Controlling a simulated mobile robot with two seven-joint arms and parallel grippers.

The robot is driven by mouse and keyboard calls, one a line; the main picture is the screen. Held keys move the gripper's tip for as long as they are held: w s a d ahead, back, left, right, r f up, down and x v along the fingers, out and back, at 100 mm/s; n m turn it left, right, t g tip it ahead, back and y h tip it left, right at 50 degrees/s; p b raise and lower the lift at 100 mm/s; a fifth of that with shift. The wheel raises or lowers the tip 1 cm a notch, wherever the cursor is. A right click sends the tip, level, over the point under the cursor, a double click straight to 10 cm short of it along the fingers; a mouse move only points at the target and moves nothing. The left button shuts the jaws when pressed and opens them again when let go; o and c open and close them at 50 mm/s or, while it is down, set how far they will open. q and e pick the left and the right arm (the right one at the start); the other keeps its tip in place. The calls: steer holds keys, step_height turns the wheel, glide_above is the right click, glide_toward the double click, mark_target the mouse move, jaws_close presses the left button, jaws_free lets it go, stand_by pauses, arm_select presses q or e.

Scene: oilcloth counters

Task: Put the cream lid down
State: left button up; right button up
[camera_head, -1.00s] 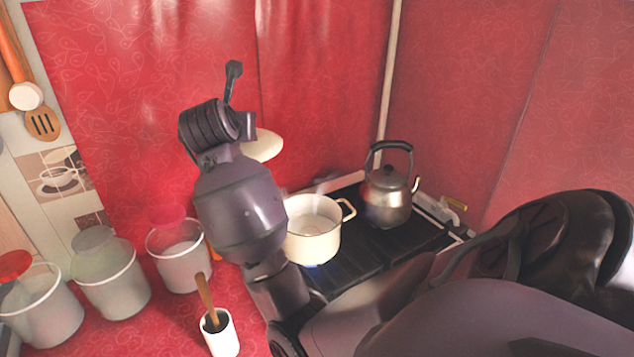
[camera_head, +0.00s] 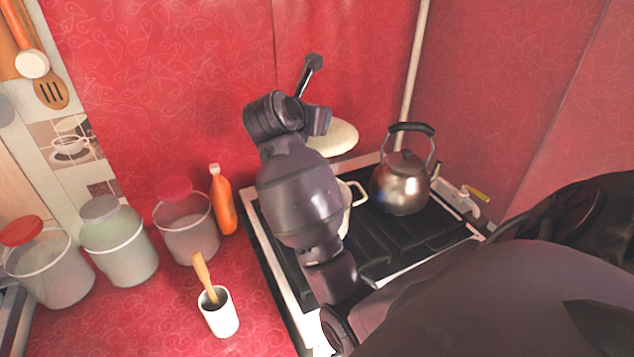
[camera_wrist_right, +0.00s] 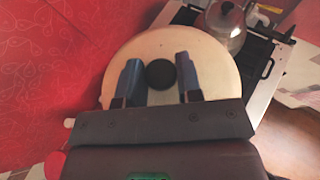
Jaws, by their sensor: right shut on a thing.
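The cream lid (camera_head: 338,137) is in the air above the stove in the head view, beside the red wall covering. In the right wrist view the lid (camera_wrist_right: 205,52) fills the middle, its dark round knob (camera_wrist_right: 160,74) between my two fingers. My right gripper (camera_head: 318,120) is shut on the lid; it also shows in the right wrist view (camera_wrist_right: 160,80). The cream pot (camera_head: 347,205) stands on the stove, mostly hidden behind my right arm; a handle and part of its side show. My left gripper is not in view.
A metal kettle (camera_head: 402,185) stands on the black stove (camera_head: 395,240), right of the pot. An orange bottle (camera_head: 223,203), several lidded jars (camera_head: 118,245) and a white cup (camera_head: 220,317) with a wooden-handled utensil stand on the red counter at left.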

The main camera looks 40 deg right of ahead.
step_height(320, 180, down, 16)
steer(key=shift+f, duration=0.25)
stand_by(0.3)
steer(key=shift+d, duration=0.1)
steer(key=shift+f, duration=0.2)
steer(key=o, duration=1)
steer(key=shift+c, duration=0.2)
steer(key=shift+r, duration=0.1)
